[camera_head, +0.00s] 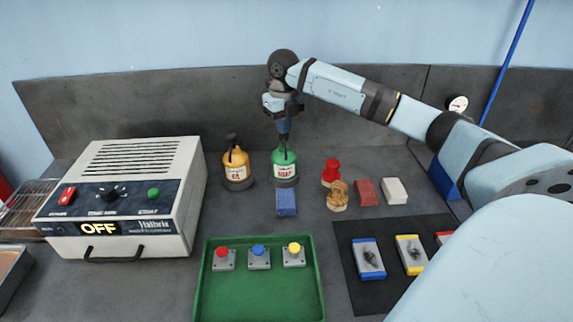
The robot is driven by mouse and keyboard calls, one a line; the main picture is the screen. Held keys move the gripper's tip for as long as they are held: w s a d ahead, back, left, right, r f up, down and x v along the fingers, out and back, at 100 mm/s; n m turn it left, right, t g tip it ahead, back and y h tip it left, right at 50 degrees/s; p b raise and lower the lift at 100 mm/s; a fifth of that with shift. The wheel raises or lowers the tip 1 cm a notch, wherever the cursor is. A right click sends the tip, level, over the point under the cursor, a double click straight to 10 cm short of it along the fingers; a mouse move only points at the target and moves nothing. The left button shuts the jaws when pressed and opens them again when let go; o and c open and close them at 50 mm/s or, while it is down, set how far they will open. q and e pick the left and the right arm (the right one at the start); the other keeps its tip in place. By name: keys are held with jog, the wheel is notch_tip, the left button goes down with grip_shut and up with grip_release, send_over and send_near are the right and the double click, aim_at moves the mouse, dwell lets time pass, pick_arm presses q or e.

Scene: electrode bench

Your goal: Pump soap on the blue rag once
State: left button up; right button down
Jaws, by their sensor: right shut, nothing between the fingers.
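A green soap bottle (284,166) stands upright at the back of the bench, its label reading SOAP. A blue rag (287,203) lies flat on the bench just in front of it. My right gripper (284,138) is shut and empty, pointing down directly over the top of the green bottle. It hides the bottle's pump head, and I cannot tell whether it touches it. My left gripper is out of view.
A yellow bottle (236,167) with a dark pump stands left of the soap. A red object (331,171), a tan object (338,195), a red block (367,192) and a white block (394,190) sit to the right. A green tray (260,299) with coloured buttons lies in front; a white machine (184,215) stands left.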

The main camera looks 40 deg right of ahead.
jog(key=shift+f+b, duration=0.45)
jog(key=shift+f, duration=0.55)
jog(key=shift+r, duration=0.25)
jog(key=shift+r+p, duration=1.4)
jog(key=shift+r, duration=0.25)
jog(key=shift+r, duration=0.1)
notch_tip(320, 180, up, 6)
jog(key=p, duration=0.4)
